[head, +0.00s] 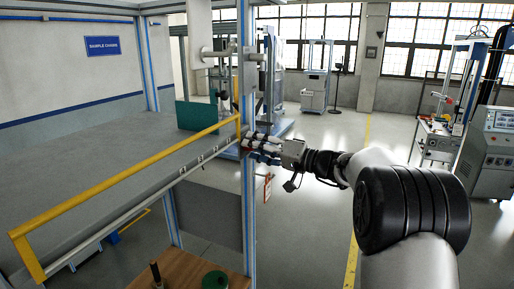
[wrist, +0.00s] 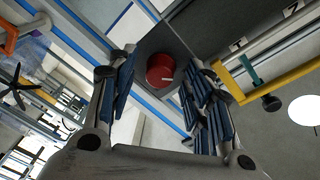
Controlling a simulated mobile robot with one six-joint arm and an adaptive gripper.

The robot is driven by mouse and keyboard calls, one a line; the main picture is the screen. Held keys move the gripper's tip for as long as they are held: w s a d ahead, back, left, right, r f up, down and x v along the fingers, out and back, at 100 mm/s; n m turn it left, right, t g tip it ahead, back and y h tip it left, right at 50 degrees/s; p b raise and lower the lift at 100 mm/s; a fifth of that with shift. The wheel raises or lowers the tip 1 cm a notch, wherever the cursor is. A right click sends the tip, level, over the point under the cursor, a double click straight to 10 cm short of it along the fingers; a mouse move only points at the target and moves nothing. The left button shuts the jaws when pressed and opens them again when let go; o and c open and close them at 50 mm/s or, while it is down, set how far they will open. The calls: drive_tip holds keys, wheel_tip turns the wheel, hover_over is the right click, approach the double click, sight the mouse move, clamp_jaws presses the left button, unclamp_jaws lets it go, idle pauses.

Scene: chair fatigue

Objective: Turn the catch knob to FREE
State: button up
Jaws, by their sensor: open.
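The catch knob (wrist: 160,72) is a round red knob on a dark plate in the wrist view. A short pale mark shows toward the right side of its face. No FREE label is readable. My gripper (wrist: 158,88) is open, with its blue-padded fingers on the left and right of the knob. I cannot tell whether either finger touches it. In the head view my gripper (head: 250,144) is at the upright blue-edged post (head: 247,215), where it mostly hides the knob.
A yellow rail (head: 130,178) runs along the grey deck (head: 110,165) left of my gripper. A wooden surface (head: 185,270) with a green round object (head: 214,280) lies below. A red-and-white tag (head: 267,187) hangs under my gripper. Open floor lies right of the post.

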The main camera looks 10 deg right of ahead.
drive_tip(key=shift+c, duration=0.3)
drive_tip(key=c, duration=1)
drive_tip(key=shift+m, duration=0.4)
drive_tip(key=m+g+p, duration=0.1)
drive_tip(key=m+p, duration=0.4)
drive_tip(key=m, duration=0.2)
drive_tip(key=m+g+p, duration=0.1)
drive_tip(key=m+p, duration=0.4)
drive_tip(key=m, duration=0.3)
drive_tip(key=shift+w+d+r+m, duration=0.1)
drive_tip(key=shift+w+r+m, duration=0.1)
drive_tip(key=shift+m, duration=0.1)
